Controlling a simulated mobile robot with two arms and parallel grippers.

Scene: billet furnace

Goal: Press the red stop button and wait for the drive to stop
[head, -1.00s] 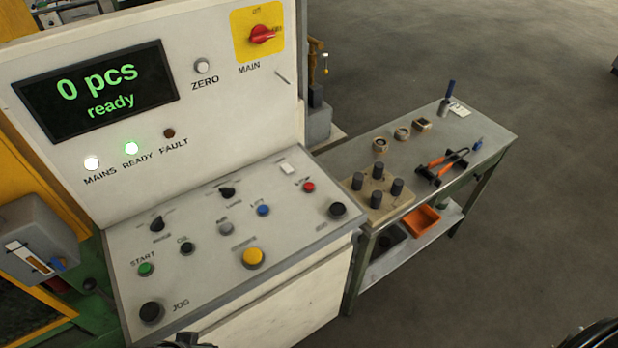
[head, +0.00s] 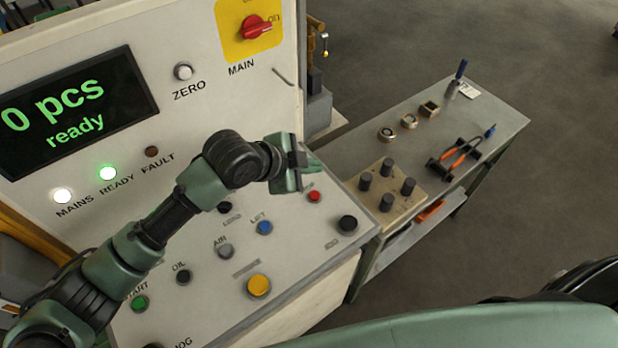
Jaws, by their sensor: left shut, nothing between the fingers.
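The red stop button (head: 314,196) is a small red cap at the upper right of the sloped control desk (head: 300,262). My left gripper (head: 296,178) is shut and empty. It shows just left of and above the red button in the head view, and looks apart from it. My left arm reaches across the desk from the lower left and hides part of the desk's controls. The display (head: 65,112) reads "0 pcs ready". The MAINS lamp (head: 62,196) and the green READY lamp (head: 108,174) are lit; the FAULT lamp (head: 152,152) is dark. My right gripper is not in view.
Near the red button are a black button (head: 347,223), a blue LIFT button (head: 264,228) and a yellow button (head: 258,286). The red MAIN switch (head: 257,27) is on the upright panel. A side table (head: 500,122) with tools stands right; open floor lies beyond.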

